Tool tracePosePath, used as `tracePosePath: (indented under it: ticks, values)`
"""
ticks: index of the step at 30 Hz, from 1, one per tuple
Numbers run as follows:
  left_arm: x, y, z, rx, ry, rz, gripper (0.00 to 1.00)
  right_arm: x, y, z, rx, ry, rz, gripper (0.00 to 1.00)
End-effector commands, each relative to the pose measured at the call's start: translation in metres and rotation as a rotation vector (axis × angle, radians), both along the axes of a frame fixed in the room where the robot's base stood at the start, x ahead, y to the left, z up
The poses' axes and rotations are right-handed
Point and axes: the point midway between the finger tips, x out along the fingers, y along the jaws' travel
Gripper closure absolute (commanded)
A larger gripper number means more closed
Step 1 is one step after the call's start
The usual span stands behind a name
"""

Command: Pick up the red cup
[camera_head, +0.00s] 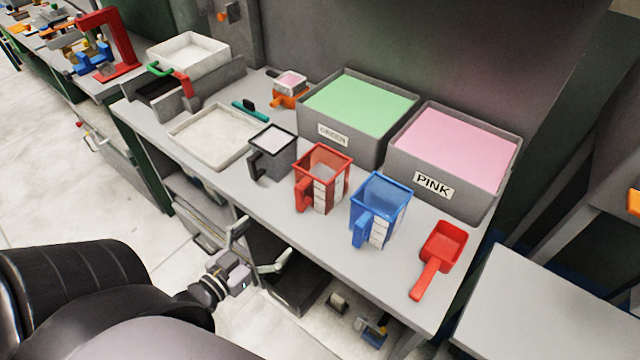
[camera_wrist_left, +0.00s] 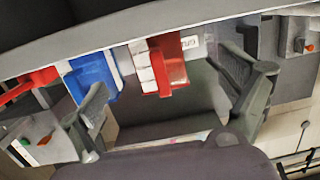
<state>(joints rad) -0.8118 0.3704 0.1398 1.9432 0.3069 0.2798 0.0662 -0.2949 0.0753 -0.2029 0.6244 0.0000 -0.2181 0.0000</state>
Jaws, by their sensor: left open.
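The red cup (camera_head: 333,187) stands upright on the grey bench, a square cup with a white scale on one side and its handle toward the front left. It is between a dark grey cup (camera_head: 276,150) and a blue cup (camera_head: 383,207). My left gripper (camera_head: 262,243) is open and empty, in front of the bench edge, apart from the red cup and lower left of it. In the left wrist view the red cup (camera_wrist_left: 170,66) shows between the spread fingers (camera_wrist_left: 166,100), farther off, beside the blue cup (camera_wrist_left: 95,75). My right gripper is not in view.
A red scoop (camera_head: 442,245) lies right of the blue cup. A shallow white tray (camera_head: 190,140) is at left. A shelf (camera_head: 290,290) is under the bench.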

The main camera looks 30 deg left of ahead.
Motion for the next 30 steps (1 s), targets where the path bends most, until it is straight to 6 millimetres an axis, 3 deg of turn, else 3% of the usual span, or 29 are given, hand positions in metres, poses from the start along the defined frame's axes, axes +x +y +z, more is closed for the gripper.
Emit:
tracePosePath:
  ticks: [1,3,7,24,30]
  values:
    - [0.001,-0.004,0.023,-0.005,-0.044,-0.016,0.0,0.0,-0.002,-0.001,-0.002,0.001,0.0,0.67]
    - [0.003,-0.008,0.046,-0.011,-0.091,-0.029,0.0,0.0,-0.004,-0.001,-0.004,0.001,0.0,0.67]
    - [0.008,-0.012,0.067,-0.02,-0.135,-0.042,0.0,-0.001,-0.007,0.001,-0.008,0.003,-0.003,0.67]
    - [0.104,-0.019,0.072,-0.018,-0.14,-0.042,0.0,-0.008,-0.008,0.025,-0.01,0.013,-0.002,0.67]
    - [0.124,-0.02,0.069,-0.018,-0.136,-0.042,0.0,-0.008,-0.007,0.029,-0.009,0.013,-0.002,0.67]
